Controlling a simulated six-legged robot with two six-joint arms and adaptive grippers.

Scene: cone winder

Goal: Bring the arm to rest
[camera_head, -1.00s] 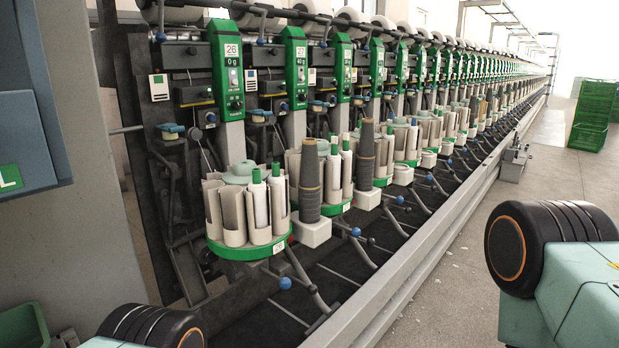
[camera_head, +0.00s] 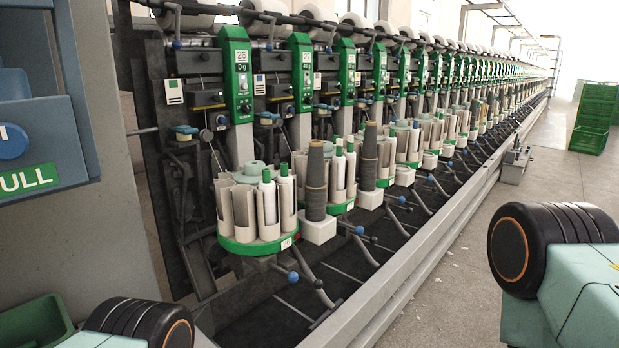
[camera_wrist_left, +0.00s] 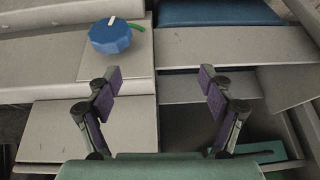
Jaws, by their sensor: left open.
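In the left wrist view my left gripper (camera_wrist_left: 160,84) is open, with its two dark fingers with purple pads spread apart. Nothing is between the pads. Beyond it are grey machine panels (camera_wrist_left: 200,55) and a blue knob (camera_wrist_left: 110,37) with a white mark, up and left of the fingers. I cannot tell how far they are from the fingertips. In the head view neither gripper shows; only dark rounded parts of my own body are at the bottom left and right. My right gripper is in no view.
A long winder row (camera_head: 240,75) with green-fronted units runs into the distance. A round magazine (camera_head: 258,248) with pale tubes stands nearest. A grey-blue panel (camera_head: 40,160) is close at left, with a green bin (camera_head: 35,322) below. Green crates (camera_head: 592,120) stand far right; the right floor (camera_head: 450,270) is open.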

